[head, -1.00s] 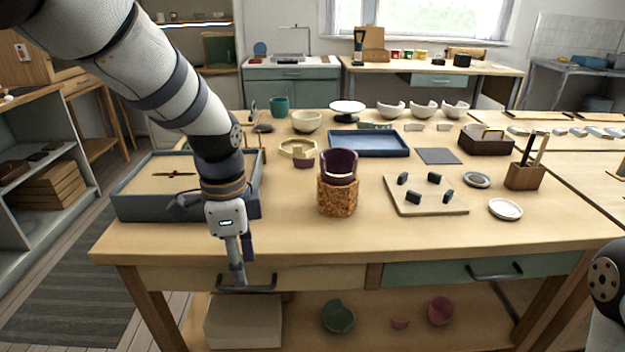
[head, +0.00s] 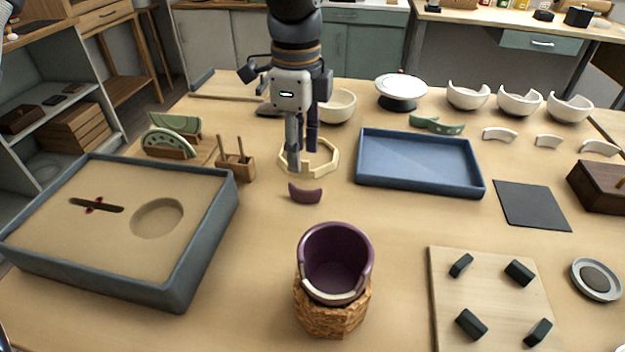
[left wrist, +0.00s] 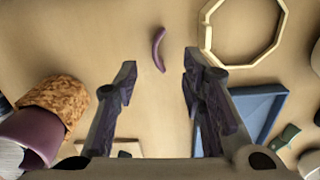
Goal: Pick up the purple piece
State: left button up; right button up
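The purple piece (head: 305,193) is a small curved shard lying on the table, in front of the octagonal ring. It also shows in the left wrist view (left wrist: 158,49), ahead of the fingertips and between their lines. My left gripper (head: 304,160) points down above the table, just behind the piece in the head view. Its two fingers (left wrist: 158,78) are spread apart with nothing between them. A purple cup (head: 336,262) with a broken rim sits in a cork-like holder (head: 333,317) nearer the front. My right gripper does not show.
A pale octagonal ring (head: 326,160) is right by the left gripper. A wooden holder with upright tools (head: 236,166) and a sand tray (head: 205,262) stand to the left. A blue tray (head: 476,190) lies to the right.

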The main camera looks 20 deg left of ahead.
aim_at(304, 194)
pick_arm(q)
jog(key=f, duration=0.9)
jog(key=shift+s+d, duration=0.15)
jog(key=shift+d, duration=0.2)
jog(key=shift+r, duration=0.1)
grip_shut()
